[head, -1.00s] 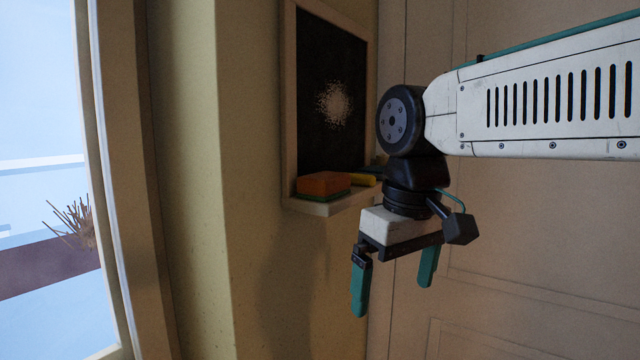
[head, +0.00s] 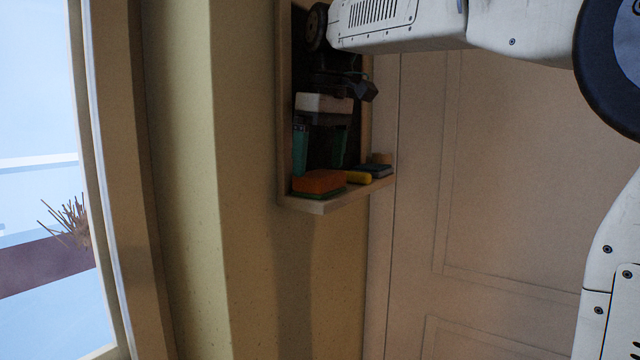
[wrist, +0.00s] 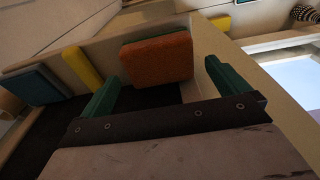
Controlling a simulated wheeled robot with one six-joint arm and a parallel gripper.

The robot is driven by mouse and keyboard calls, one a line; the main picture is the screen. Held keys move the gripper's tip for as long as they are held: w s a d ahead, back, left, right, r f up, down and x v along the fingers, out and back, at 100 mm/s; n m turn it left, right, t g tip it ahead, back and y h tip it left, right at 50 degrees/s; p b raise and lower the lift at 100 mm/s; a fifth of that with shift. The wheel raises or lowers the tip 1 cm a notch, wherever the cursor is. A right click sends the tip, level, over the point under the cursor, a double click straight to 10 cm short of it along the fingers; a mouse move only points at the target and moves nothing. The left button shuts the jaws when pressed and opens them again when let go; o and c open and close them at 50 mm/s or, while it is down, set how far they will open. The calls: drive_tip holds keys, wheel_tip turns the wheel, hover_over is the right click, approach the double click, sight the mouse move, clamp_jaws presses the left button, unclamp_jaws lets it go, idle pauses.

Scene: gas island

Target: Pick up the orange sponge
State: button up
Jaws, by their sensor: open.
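The orange sponge (head: 319,182), with a green underside, lies on the left end of the chalkboard's ledge (head: 322,207). My gripper (head: 321,167) is open and empty, pointing down in front of the dark board, just above the sponge. In the wrist view the sponge (wrist: 157,60) shows beyond and between the two teal fingers of my gripper (wrist: 160,82). No contact between fingers and sponge can be seen.
A yellow object (head: 358,177) and a dark blue block (head: 375,171) lie right of the sponge on the ledge. A small brown item (head: 380,158) stands behind them. The board's frame (head: 284,110) rises at the left. A panelled door (head: 500,200) is at the right.

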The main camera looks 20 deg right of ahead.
sight(320, 173)
wheel_tip(320, 173, down, 3)
drive_tip(key=shift+w+f, duration=0.1)
drive_tip(key=shift+f, duration=0.05)
drive_tip(key=c, duration=0.9)
drive_tip(key=shift+r, duration=0.65)
drive_tip(key=shift+s+d+r, duration=0.1)
drive_tip(key=shift+s+r, duration=0.15)
drive_tip(key=shift+r, duration=0.35)
drive_tip(key=shift+s+r, duration=0.2)
drive_tip(key=shift+r, duration=0.4)
drive_tip(key=s+d, duration=0.1)
drive_tip(key=s, duration=0.3)
drive_tip(key=s+d+r, duration=0.1)
drive_tip(key=s, duration=0.4)
drive_tip(key=s+d, duration=0.2)
drive_tip(key=s, duration=0.3)
drive_tip(key=shift+s+r, duration=0.15)
drive_tip(key=shift+s, duration=0.1)
drive_tip(key=shift+o, duration=0.4)
